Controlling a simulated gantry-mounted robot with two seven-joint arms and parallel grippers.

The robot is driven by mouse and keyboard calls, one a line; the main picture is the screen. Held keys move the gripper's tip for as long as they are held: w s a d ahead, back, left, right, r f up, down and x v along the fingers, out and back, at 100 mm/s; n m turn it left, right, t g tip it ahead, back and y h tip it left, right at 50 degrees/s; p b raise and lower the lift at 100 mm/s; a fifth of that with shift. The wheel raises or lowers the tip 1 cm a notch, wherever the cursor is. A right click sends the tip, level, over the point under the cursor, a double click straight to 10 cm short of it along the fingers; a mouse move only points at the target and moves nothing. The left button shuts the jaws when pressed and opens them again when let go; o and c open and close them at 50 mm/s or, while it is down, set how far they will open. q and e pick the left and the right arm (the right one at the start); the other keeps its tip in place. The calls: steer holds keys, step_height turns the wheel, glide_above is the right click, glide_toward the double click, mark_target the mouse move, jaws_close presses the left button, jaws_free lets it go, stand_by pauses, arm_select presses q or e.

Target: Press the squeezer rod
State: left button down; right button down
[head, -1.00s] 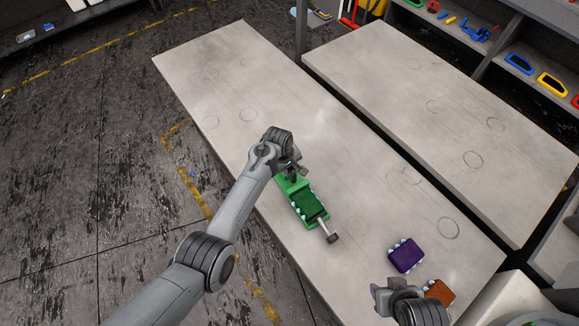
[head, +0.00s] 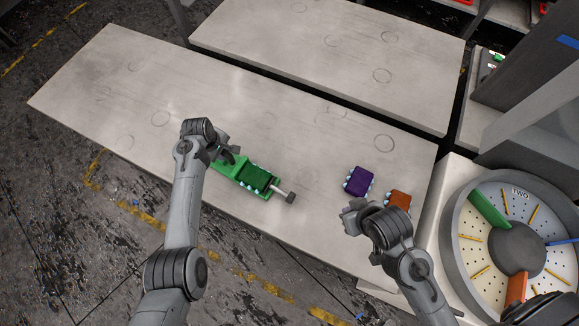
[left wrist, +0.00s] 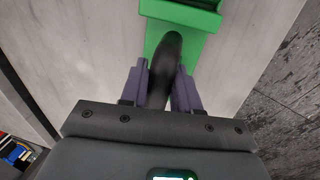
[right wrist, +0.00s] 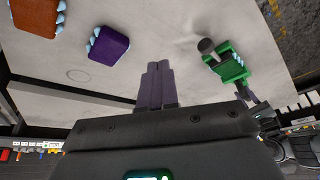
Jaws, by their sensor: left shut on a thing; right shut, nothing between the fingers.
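The green squeezer (head: 228,168) lies on the near table, with a dark green block (head: 257,178) in it. Its rod (head: 281,191), grey with a dark knob, sticks out at the right end. The squeezer also shows in the right wrist view (right wrist: 232,68). My left gripper (head: 226,156) is shut on a black handle (left wrist: 169,60) at the squeezer's left end; the left wrist view shows the handle between the fingers. My right gripper (right wrist: 160,68) is shut and empty, above the table's near edge, to the right of the rod and apart from it.
A purple block (head: 359,181) and an orange block (head: 398,200) with pale bumps lie on the table beyond my right gripper. A round dial (head: 475,215) marked TWO stands at right. The table's left half (head: 100,90) is clear.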

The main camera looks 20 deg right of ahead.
mark_target(281, 192)
steer(key=w+a+f+m+t, duration=0.2)
steer(key=w+f+m+t, duration=0.15)
steer(key=m, duration=0.25)
steer(key=s+a+f+m, duration=0.2)
steer(key=a+f+m, duration=0.1)
steer(key=a+f, duration=0.1)
steer(key=shift+s+a+f, duration=0.35)
steer(key=shift+a, duration=0.2)
steer(key=x, duration=1)
steer(key=shift+s+d, duration=0.1)
steer(key=shift+w+a, duration=1)
steer(key=shift+w, duration=0.15)
steer(key=shift+w+a+r, duration=0.15)
steer(key=shift+w+a, duration=0.15)
steer(key=shift+w, duration=0.1)
